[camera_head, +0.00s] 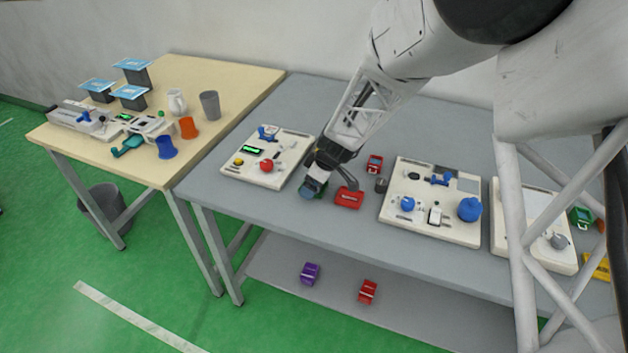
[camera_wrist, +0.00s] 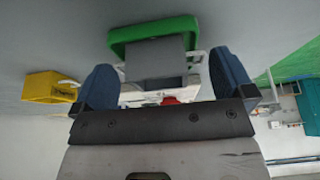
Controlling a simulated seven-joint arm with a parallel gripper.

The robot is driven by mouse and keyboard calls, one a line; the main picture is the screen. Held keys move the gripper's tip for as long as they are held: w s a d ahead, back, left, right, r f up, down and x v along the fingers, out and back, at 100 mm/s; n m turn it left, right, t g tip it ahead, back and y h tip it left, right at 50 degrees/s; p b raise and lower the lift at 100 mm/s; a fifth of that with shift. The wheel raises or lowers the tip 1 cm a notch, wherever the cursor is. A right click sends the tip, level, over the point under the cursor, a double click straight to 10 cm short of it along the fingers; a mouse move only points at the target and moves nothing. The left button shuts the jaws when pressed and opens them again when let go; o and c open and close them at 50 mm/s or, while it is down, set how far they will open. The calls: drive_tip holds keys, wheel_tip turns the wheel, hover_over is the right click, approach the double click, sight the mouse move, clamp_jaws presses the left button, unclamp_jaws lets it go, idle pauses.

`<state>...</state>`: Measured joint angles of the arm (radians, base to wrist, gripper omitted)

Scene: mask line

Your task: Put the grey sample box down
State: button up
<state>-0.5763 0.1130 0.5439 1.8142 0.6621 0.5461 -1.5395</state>
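In the wrist view a plain grey box (camera_wrist: 152,60) shows between the two blue fingers of my gripper (camera_wrist: 165,80). It overlaps a green tray-like piece (camera_wrist: 130,38); whether it rests in or against it I cannot tell. The fingers stand wide apart, with a visible gap between the box and the right finger; the box's left edge lines up near the left finger. In the head view my gripper (camera_head: 311,189) points down low over the grey table, left of a red box (camera_head: 349,198). A bit of green shows beside it; the grey box is hidden there.
A white panel board (camera_head: 240,168) lies left of my gripper and another (camera_head: 395,215) lies right. A small dark box (camera_head: 381,185) and another red box (camera_head: 374,163) stand between. The grey table (camera_head: 300,100) is bare at the back. A yellow box (camera_wrist: 40,88) shows in the wrist view.

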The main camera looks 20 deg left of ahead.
drive_tip(key=v, duration=1.2)
idle(0.4)
drive_tip(key=shift+r, duration=0.15)
idle(0.6)
drive_tip(key=s+d+r+m+t, duration=0.1)
drive_tip(key=s+d+r+m, duration=0.25)
drive_tip(key=d, duration=0.45)
drive_tip(key=s+d+r+m+h, duration=0.1)
drive_tip(key=s+d+r+m, duration=0.15)
drive_tip(key=d+r, duration=0.35)
drive_tip(key=s+d+r+m+t, duration=0.1)
drive_tip(key=s+d+r+m, duration=0.2)
drive_tip(key=d, duration=0.6)
drive_tip(key=s+d+r+m+h, duration=0.2)
drive_tip(key=s+d+m, duration=0.7)
drive_tip(key=s+d, duration=0.9)
drive_tip(key=s+h, duration=0.1)
drive_tip(key=s, duration=0.2)
drive_tip(key=shift+d+r+t+h, duration=0.15)
drive_tip(key=shift+r+t+h, duration=0.1)
drive_tip(key=shift+t+h, duration=0.05)
